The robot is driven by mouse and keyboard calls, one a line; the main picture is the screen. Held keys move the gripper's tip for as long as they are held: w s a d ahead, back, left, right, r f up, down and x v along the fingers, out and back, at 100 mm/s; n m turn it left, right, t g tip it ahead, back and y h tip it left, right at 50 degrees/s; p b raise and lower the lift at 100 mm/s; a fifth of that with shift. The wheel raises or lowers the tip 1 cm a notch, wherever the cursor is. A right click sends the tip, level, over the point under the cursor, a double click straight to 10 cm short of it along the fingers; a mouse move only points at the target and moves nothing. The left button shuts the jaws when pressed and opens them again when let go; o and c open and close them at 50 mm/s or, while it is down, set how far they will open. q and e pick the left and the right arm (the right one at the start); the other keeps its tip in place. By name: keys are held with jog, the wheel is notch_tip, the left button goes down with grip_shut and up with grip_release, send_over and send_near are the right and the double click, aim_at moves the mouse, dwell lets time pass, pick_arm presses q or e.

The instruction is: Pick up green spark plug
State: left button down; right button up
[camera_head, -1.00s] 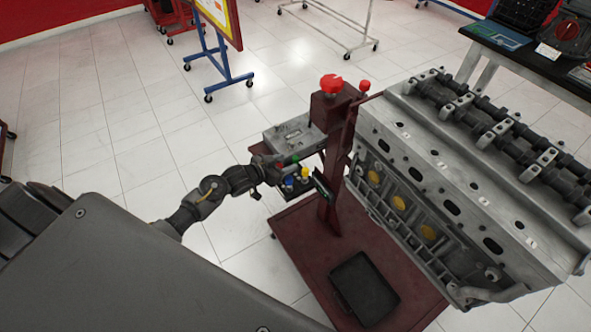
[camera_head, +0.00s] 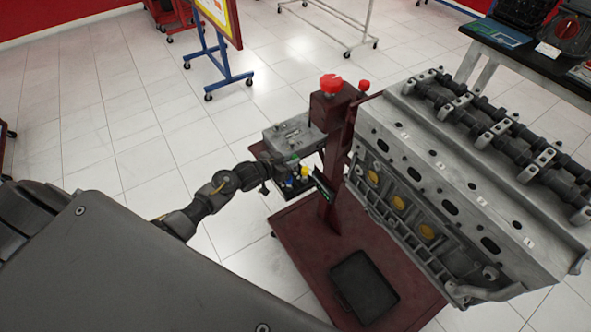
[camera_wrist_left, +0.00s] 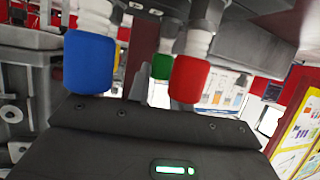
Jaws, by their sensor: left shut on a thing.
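The green spark plug (camera_head: 294,158) shows as a small green spot at my left gripper (camera_head: 279,163) in the head view. In the left wrist view, the green spark plug (camera_wrist_left: 161,66) is near the middle, beyond the gripper body and partly hidden. The left gripper is shut, apparently on this plug, but the contact is hidden. A blue plug (camera_wrist_left: 90,66) and a red plug (camera_wrist_left: 188,79) are nearer the wrist camera, to either side. The blue plug (camera_head: 289,181) and a yellow plug (camera_head: 304,172) also show in the head view. My right gripper is not in view.
A grey box (camera_head: 292,136) is just behind. The large engine block (camera_head: 455,180) stands close on the right. A black pan (camera_head: 363,288) lies on the stand's base. Open floor is at left.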

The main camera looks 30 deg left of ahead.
pick_arm(q)
jog(key=shift+r, duration=0.1)
jog(key=shift+r, duration=0.45)
jog(key=s+a+r+b, duration=0.1)
jog(key=s+a+r, duration=0.1)
jog(key=s+r, duration=1)
jog(key=shift+s, duration=0.95)
jog(key=shift+w+d, duration=0.1)
